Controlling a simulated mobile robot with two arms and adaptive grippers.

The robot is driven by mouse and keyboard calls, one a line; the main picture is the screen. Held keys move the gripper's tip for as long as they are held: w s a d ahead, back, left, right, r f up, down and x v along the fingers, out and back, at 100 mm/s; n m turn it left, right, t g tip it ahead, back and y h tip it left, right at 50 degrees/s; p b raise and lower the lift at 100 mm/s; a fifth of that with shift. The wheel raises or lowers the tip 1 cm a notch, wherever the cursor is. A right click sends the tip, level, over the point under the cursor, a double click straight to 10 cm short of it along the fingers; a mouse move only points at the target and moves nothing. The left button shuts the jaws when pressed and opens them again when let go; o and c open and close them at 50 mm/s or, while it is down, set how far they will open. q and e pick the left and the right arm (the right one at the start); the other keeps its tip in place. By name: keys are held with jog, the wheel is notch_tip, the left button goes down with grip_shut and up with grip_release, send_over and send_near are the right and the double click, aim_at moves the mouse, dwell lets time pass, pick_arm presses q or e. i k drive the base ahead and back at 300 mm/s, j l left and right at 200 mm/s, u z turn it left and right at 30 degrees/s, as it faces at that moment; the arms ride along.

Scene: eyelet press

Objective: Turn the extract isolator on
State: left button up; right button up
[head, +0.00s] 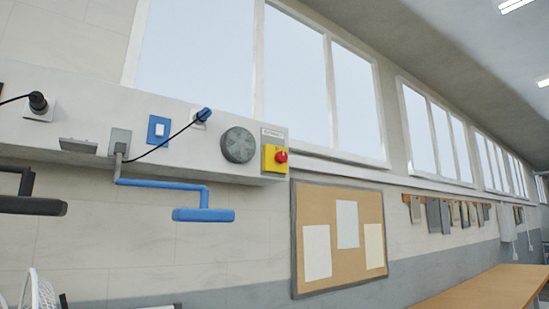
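No fitting in view carries a label that I can read as the extract isolator. On the pale wall trunking, a blue plate with a white rocker switch (158,131) sits at the left of centre. A yellow box with a red round button (275,158) is at the trunking's right end, with a small label (272,134) above it, too small to read. A round dark grey fitting (238,145) is just left of the yellow box. The rocker's position cannot be told. Neither of my grippers is in view.
A blue jointed arm with a flat head (203,215) hangs below the trunking; a dark one (33,205) is at left. Black cables run from a black plug (38,102) and a blue plug (203,115). A corkboard (340,235) and wooden bench (480,290) are at right.

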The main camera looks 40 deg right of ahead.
aim_at(280, 157)
jog(key=i+l+z, duration=0.1)
jog(key=z, duration=0.3)
jog(key=i+l+z, duration=0.1)
jog(key=z, duration=0.3)
